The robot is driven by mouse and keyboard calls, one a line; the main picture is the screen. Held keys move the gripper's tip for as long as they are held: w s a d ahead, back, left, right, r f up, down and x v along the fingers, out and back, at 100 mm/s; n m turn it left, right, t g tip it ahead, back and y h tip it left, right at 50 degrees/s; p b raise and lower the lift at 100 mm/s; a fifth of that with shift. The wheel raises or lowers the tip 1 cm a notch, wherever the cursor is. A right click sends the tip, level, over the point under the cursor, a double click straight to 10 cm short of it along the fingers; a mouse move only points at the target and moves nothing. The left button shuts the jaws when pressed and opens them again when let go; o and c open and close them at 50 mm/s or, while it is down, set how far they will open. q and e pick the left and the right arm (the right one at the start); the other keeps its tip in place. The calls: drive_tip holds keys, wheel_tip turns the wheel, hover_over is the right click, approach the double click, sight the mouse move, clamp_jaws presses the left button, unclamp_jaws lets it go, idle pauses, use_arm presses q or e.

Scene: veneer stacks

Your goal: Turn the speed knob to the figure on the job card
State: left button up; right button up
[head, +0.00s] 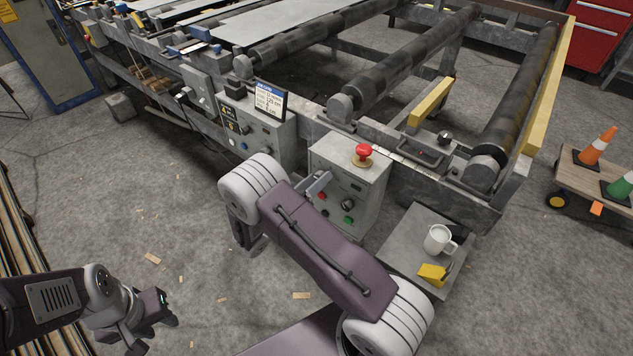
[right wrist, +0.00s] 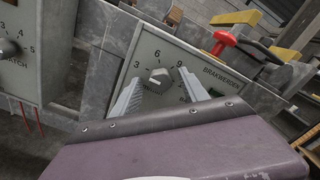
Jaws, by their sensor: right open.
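A grey control box (head: 352,168) with a red mushroom button (head: 364,151) on top stands at the middle of the machine's near side. In the right wrist view, its dial knob (right wrist: 160,78) sits among printed figures 3, 6 and 9. I cannot tell the knob's exact setting. My right gripper (right wrist: 160,88) is open, one finger showing on each side of the knob; contact is not clear. In the head view, it is at the box's face (head: 318,185). The job card (head: 270,101) stands on the left box; its figures are too small to read surely. My left gripper (head: 142,322) hangs over the floor, far from the box.
The left control box (head: 262,140) has its own dial, also in the right wrist view (right wrist: 8,48). A side shelf (head: 405,245) holds a white mug (head: 438,239) and a yellow object (head: 432,273). A cart (head: 565,182) with cones is at right. Floor at left is mostly clear.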

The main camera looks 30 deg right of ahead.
drive_tip(key=shift+d, duration=0.1)
drive_tip(key=shift+c, duration=0.3)
clamp_jaws()
